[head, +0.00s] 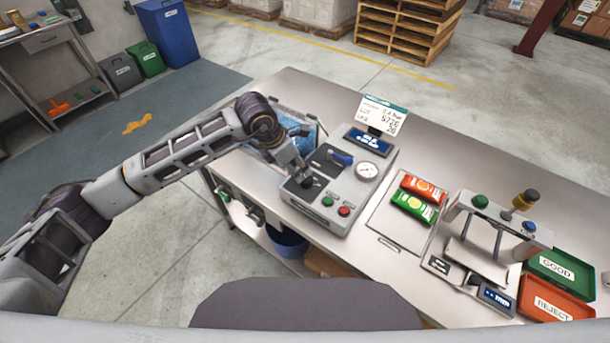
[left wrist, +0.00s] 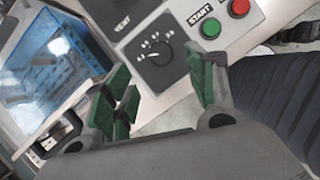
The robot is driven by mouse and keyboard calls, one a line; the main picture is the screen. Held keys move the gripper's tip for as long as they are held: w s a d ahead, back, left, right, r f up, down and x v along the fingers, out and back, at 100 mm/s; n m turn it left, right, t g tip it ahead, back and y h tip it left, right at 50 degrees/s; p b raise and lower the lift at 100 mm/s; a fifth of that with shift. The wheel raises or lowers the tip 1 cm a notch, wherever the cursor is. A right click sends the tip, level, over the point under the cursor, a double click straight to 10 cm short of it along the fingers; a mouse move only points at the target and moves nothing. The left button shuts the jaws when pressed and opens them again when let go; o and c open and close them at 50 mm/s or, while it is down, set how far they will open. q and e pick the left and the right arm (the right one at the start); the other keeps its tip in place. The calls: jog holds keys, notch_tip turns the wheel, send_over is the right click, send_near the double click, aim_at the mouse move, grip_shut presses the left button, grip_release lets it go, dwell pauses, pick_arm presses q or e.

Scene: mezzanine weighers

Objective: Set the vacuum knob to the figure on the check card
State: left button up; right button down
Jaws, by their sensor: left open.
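The vacuum knob is a dark dial (left wrist: 157,53) with white scale marks on a black plate, seen in the left wrist view. Its pointer setting is too small to read. It sits on the grey sealer's control panel (head: 318,201), where my gripper mostly hides it in the head view. My left gripper (head: 304,178) is over this end of the panel. My right gripper is out of view.
A blue vent lever (head: 341,157), round gauge (head: 366,171), green START button (head: 327,201) and red button (head: 344,211) crowd the panel. The table's rear right is clear.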

aim_at(306, 179)
pick_arm(q)
jog(key=p+x, duration=0.1)
jog(key=x, duration=0.6)
jog(key=shift+f, duration=0.15)
jog(key=shift+w+d+f+p, duration=0.1)
jog(key=shift+d+f+p, duration=0.05)
jog(key=shift+f+p, duration=0.2)
jog(key=shift+f, duration=0.15)
jog(key=c, duration=1)
